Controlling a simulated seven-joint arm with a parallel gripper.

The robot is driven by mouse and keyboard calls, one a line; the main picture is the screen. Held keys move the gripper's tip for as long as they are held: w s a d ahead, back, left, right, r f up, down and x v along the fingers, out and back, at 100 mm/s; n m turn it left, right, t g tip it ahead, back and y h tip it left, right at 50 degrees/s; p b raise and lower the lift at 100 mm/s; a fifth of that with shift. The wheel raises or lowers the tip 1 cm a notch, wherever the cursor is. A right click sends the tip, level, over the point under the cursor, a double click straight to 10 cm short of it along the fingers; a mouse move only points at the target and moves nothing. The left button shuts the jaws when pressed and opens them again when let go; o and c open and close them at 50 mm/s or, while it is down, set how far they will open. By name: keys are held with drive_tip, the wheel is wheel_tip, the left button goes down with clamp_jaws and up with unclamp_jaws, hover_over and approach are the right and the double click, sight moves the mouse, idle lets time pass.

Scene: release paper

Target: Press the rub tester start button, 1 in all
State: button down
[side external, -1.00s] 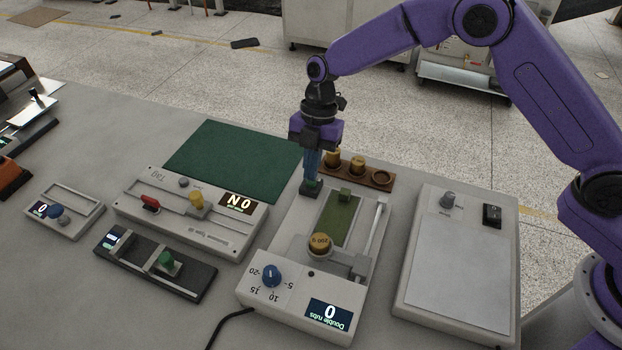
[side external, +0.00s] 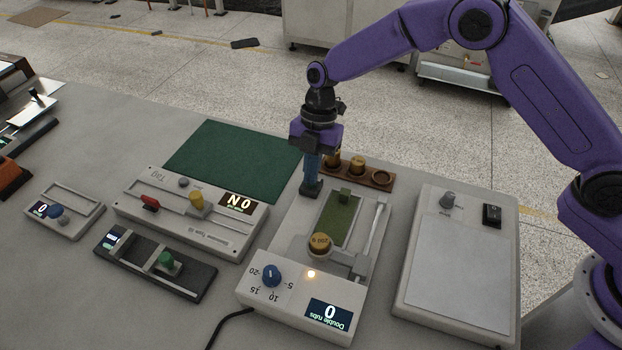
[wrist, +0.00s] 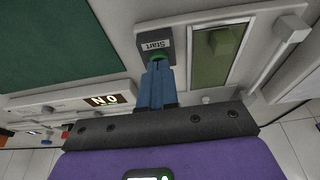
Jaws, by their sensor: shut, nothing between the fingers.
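The start button, a green cap on a dark block labelled Start (wrist: 154,44), is at the tester's far left corner. My gripper (wrist: 157,66) is shut and empty, pointing down with its fingertips at the green button, seemingly touching it. In the side view, my gripper (side external: 311,186) hides most of the button.
A rack of brass weights (side external: 357,167) stands just behind the tester. A green mat (side external: 232,160) lies behind left. A grey unit (side external: 192,212) with red and yellow knobs stands left, and a flat-plate unit (side external: 457,265) stands right.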

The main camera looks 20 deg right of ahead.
wheel_tip(320, 180, up, 7)
drive_tip(key=w, duration=0.3)
idle(0.7)
drive_tip(key=shift+s, duration=0.1)
